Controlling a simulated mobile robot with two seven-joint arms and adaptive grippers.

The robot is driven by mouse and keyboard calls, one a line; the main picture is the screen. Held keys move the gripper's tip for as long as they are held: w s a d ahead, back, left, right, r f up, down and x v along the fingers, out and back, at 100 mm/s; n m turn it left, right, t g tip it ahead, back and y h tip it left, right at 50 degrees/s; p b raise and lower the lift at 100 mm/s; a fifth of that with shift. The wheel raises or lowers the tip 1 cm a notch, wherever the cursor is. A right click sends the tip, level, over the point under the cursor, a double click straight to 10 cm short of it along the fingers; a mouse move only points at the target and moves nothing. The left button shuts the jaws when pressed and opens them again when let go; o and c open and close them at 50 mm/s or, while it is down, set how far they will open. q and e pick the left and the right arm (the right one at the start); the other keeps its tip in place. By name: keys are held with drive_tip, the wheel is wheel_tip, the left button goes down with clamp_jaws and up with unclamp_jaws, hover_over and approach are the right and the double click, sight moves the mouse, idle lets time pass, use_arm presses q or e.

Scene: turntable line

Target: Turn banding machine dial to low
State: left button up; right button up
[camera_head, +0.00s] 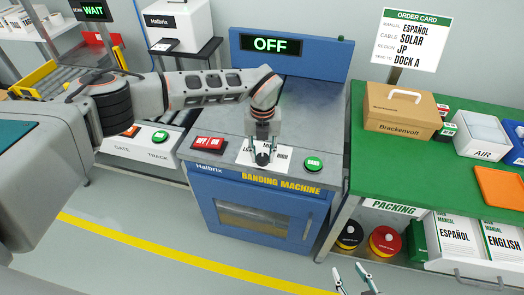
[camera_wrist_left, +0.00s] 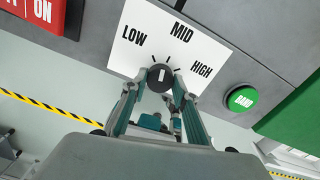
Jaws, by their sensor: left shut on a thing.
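The banding machine (camera_head: 262,205) is blue with a grey top, and its display (camera_head: 270,44) reads OFF. Its dial (camera_wrist_left: 160,78) is a small dark knob with a pale pointer mark, on a white plate (camera_wrist_left: 128,45) marked LOW, MID and HIGH. The mark points roughly up the plate, nearer MID than LOW. My left gripper (camera_wrist_left: 158,82) has its fingers closed on both sides of the dial. In the head view, this gripper (camera_head: 263,158) hides most of the dial. My right gripper (camera_head: 354,277) is at the bottom edge, empty, its fingers apart.
A red switch (camera_head: 208,143) lies left of the dial plate, and a green BAND button (camera_head: 313,163) lies right. The green packing table (camera_head: 375,165) stands to the right with a cardboard box (camera_head: 402,112). A gate and track panel (camera_head: 140,140) is left.

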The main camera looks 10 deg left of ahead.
use_arm(q)
drive_tip(key=n+p, duration=0.2)
drive_tip(key=n, duration=0.2)
drive_tip(key=shift+r, duration=0.1)
drive_tip(key=shift+n+p, duration=0.3)
drive_tip(key=shift+n, duration=0.6)
use_arm(e)
drive_tip(key=r, duration=0.2)
drive_tip(key=w+r, duration=0.1)
drive_tip(key=r, duration=0.1)
drive_tip(key=shift+w+d+r, duration=0.1)
drive_tip(key=shift+w+r, duration=0.05)
drive_tip(key=shift+r, duration=0.15)
use_arm(q)
drive_tip(key=shift+n, duration=0.3)
use_arm(e)
drive_tip(key=shift+f, duration=0.15)
use_arm(q)
drive_tip(key=o, duration=0.9)
drive_tip(key=shift+o, duration=1)
